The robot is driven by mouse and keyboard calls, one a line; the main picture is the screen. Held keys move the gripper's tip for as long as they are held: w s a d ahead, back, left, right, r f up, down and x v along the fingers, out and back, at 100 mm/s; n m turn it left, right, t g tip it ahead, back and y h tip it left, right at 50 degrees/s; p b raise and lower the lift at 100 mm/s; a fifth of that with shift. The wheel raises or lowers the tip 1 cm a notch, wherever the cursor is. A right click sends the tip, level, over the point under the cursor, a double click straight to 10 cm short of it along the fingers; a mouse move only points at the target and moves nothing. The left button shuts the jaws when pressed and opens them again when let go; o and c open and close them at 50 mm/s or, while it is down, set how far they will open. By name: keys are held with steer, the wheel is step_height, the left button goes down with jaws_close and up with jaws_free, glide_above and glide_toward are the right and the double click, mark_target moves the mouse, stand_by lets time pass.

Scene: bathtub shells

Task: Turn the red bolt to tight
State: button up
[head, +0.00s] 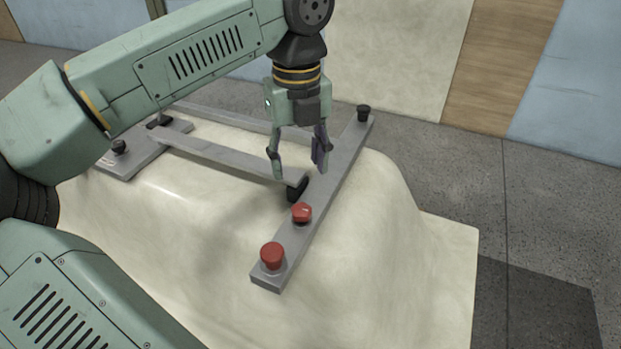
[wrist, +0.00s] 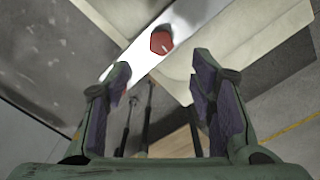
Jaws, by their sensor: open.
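Two red bolts show in the head view on a grey metal bar (head: 333,166). One red bolt (head: 302,212) is nearer the bar's middle, and another red bolt (head: 272,256) is at its near end. My gripper (head: 300,172) is open and empty, pointing down above the bar, beyond both red bolts in the picture. In the wrist view, one red bolt (wrist: 161,42) shows on the bright bar, ahead of my open fingers (wrist: 162,72) and apart from them. I cannot tell which red bolt that is, nor how far either is turned.
The bar lies on a cream bathtub shell (head: 375,240). A black knob (head: 363,113) stands at the bar's far end, and another dark knob (head: 297,189) sits beside its middle. Grey rails (head: 225,160) run left to a plate (head: 145,150). The floor at right is clear.

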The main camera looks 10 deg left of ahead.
mark_target(301, 209)
step_height(301, 209, down, 10)
steer(key=shift+d+f+p, duration=0.1)
steer(key=shift+f+p, duration=0.15)
steer(key=shift+p, duration=0.7)
steer(key=c, duration=1.1)
